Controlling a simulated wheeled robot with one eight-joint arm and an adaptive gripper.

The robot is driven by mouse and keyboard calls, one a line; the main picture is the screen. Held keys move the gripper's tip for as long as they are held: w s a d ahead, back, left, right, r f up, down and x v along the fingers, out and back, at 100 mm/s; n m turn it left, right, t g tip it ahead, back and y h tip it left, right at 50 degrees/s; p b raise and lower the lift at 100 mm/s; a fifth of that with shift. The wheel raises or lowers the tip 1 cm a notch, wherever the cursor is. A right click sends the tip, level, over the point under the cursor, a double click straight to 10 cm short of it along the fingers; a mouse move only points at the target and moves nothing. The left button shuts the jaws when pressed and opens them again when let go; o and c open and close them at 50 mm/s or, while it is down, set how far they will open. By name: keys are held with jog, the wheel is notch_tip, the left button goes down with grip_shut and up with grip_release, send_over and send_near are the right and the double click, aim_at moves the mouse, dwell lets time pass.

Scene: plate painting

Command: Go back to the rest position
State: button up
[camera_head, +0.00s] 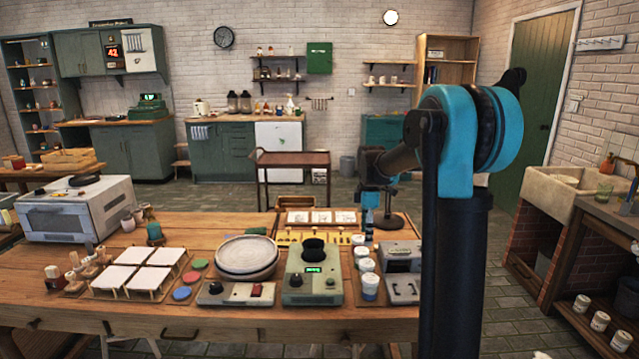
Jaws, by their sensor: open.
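My arm rises on the right of the head view, with a blue joint at its top, and reaches forward and left over the back of the workbench (60,290). Its far end bends down at a small blue wrist part. My gripper (369,218) is beneath that, small and dark above the bench's back edge. It is open and nothing shows in it. Its fingers are hard to make out at this distance.
The bench holds a grey turntable (247,257), a green-lit device (314,284), white square tiles (151,254), white jars (369,287) and a microwave-like oven (75,210). A trolley (292,160) stands behind. A sink (552,192) is at right. Floor between bench and sink is clear.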

jog(key=s+d+f+m+t, duration=0.1)
jog(key=s+f+m, duration=0.3)
jog(key=s, duration=0.5)
jog(key=s+d+f+m+t, duration=0.1)
jog(key=s+f+m, duration=0.3)
jog(key=s+m, duration=0.3)
jog(key=s+d+f+m+t, duration=0.2)
jog(key=s+f+m, duration=0.2)
jog(key=s, duration=0.9)
jog(key=shift+f+m, duration=0.15)
jog(key=shift+m, duration=0.95)
